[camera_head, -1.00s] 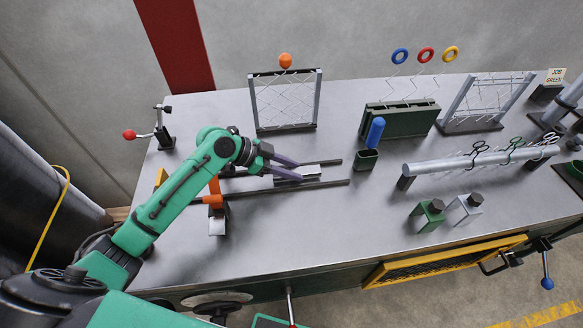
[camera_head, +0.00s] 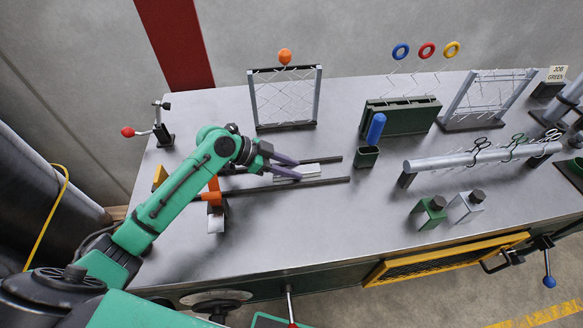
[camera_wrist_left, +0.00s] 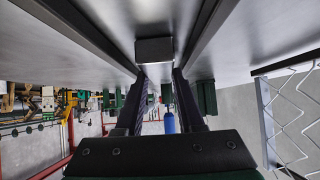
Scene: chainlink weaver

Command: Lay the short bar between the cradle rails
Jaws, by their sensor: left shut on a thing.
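The short bar (camera_head: 311,169) is a light grey metal block. My left gripper (camera_head: 300,169) is shut on it, with one dark finger on each side. In the left wrist view the bar (camera_wrist_left: 154,50) shows between the fingertips, between the two dark rails. The cradle has a far rail (camera_head: 334,159) and a near rail (camera_head: 335,181), roughly parallel on the bench. The bar lies between them as seen from above; I cannot tell whether it touches the bench. The fingers hide part of the bar. My right gripper is not in view.
A wire-mesh frame (camera_head: 286,124) with an orange ball stands behind the rails. An orange clamp (camera_head: 213,196) stands at the rails' left end. The bench (camera_head: 320,235) in front is clear.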

